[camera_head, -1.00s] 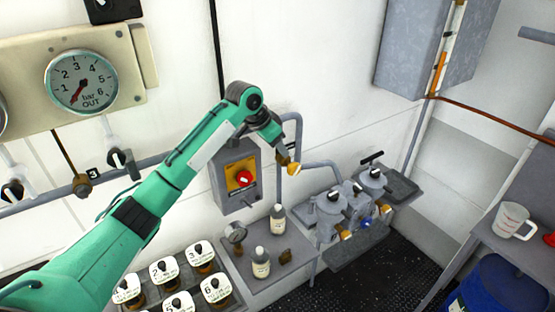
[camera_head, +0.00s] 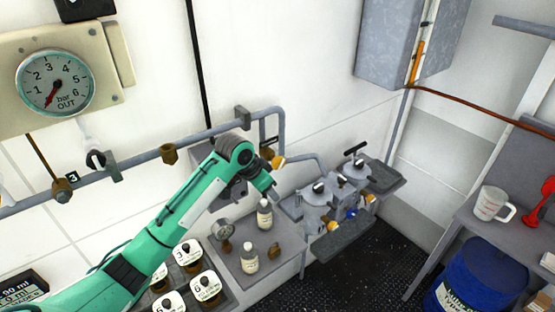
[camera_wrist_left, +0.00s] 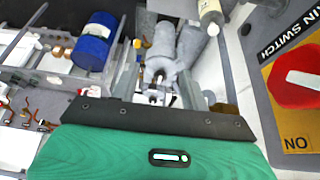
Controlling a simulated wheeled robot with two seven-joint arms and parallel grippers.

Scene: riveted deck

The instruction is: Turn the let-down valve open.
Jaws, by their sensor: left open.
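No label in view marks which valve is the let-down valve. A yellow-handled valve (camera_head: 277,162) sits on the grey wall pipe at the middle of the head view. A grey twin-pot unit (camera_head: 316,216) with black handles, yellow knobs and a blue knob (camera_head: 351,213) stands right of it. My left gripper (camera_head: 270,190) is below the yellow-handled valve and left of the pots, seen small and partly hidden by its wrist. It is open, with no object seen held. My right gripper is out of view.
A red main switch knob (camera_wrist_left: 295,90) is close on the right in the wrist view. A blue drum (camera_head: 480,278) and a white jug (camera_head: 492,204) are at the right.

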